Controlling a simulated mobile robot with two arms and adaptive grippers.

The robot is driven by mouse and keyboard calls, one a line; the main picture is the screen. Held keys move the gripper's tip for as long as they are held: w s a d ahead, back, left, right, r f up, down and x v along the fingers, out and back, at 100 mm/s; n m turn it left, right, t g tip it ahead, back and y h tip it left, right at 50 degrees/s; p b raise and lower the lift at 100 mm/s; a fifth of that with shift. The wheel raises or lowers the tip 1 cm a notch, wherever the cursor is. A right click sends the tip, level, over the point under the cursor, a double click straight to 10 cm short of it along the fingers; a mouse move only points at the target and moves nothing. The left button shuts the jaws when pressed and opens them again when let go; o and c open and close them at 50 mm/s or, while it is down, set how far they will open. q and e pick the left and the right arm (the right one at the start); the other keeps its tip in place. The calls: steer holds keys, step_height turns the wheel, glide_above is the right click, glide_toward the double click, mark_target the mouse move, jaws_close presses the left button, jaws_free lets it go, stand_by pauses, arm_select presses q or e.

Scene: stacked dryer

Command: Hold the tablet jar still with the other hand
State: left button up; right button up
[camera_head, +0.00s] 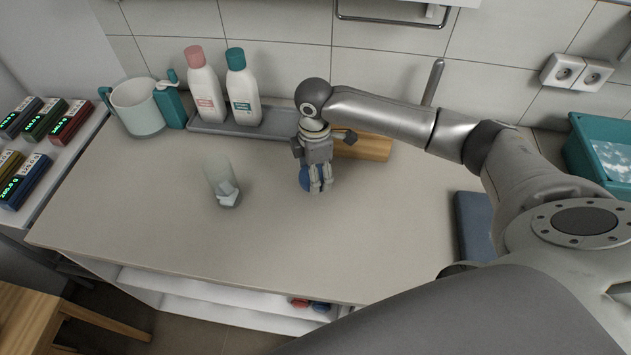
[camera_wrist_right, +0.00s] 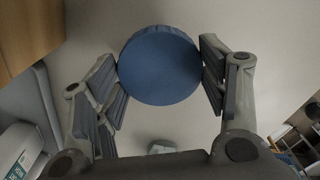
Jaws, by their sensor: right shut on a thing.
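A round, blue-topped jar (camera_head: 305,181) stands on the counter, partly hidden behind my right gripper (camera_head: 320,186). In the right wrist view, its flat blue top (camera_wrist_right: 160,66) fills the gap between the two fingers of my right gripper (camera_wrist_right: 159,75), which are shut on it from both sides. The jar's body below the top is hidden. My left gripper is not in view.
A grey tray (camera_head: 270,130) at the back holds a pink-capped bottle (camera_head: 205,88) and a teal-capped bottle (camera_head: 243,90). A mug (camera_head: 138,108) and a teal dispenser (camera_head: 170,105) stand left of it. A wooden block (camera_head: 368,148) lies behind my right gripper. The front counter is clear.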

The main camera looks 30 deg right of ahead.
steer(key=s+a+r+b, duration=0.3)
steer(key=s+a+r, duration=0.4)
steer(key=a+r, duration=0.2)
steer(key=a, duration=0.2)
steer(key=shift+s+a, duration=0.3)
steer(key=shift+r, duration=0.1)
